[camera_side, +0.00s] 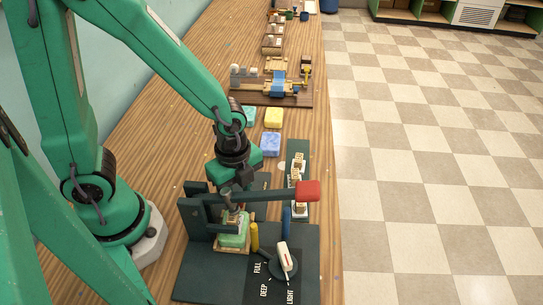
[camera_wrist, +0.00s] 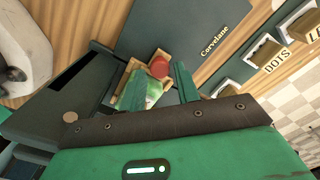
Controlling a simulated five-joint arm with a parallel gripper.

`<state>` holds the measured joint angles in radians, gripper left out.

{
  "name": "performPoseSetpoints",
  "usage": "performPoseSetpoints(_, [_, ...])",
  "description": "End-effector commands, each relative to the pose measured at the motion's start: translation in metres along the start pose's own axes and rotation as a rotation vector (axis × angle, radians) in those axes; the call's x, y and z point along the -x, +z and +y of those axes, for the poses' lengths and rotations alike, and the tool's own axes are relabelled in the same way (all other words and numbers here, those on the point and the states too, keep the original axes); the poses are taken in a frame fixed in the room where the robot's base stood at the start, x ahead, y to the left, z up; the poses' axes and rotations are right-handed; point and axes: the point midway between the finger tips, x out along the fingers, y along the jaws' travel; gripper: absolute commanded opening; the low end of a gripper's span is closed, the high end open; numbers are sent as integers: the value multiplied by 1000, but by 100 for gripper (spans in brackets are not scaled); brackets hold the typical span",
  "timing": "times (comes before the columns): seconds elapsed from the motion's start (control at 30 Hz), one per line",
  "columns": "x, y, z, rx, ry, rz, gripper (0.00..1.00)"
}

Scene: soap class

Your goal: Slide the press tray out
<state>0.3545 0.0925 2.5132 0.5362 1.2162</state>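The press stands on a dark green base (camera_side: 205,280) at the front of the bench. Its lever has a red handle (camera_side: 308,190) that sticks out to the right. Low in the press, a light wooden tray (camera_side: 232,251) holds a green soap block (camera_side: 233,236). The wrist view also shows the soap (camera_wrist: 153,98) and the tray's wooden edge (camera_wrist: 127,73), partly hidden by a finger. My gripper (camera_wrist: 160,86) is over the press, its two dark green fingers apart with nothing held between them. In the side view my gripper (camera_side: 230,190) partly hides the press top.
A dial (camera_side: 283,261) marked FULL, DEEP and LIGHT sits on the base. A yellow peg (camera_side: 254,237) and a blue peg (camera_side: 286,221) stand near it. A stamp rack (camera_side: 298,150) lies behind. Blue (camera_side: 270,144) and yellow (camera_side: 273,118) soaps lie farther back.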

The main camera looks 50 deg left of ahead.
Motion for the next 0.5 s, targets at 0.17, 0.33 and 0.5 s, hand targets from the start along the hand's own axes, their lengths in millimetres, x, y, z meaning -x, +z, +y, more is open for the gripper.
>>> performPoseSetpoints(0.17, [-10, 0, 0, 0, 1, 0, 32])
performPoseSetpoints(0.33, [-14, 0, 0, 0, 0, 0, 32])
performPoseSetpoints(0.5, [-14, 0, 0, 0, 0, 0, 32])
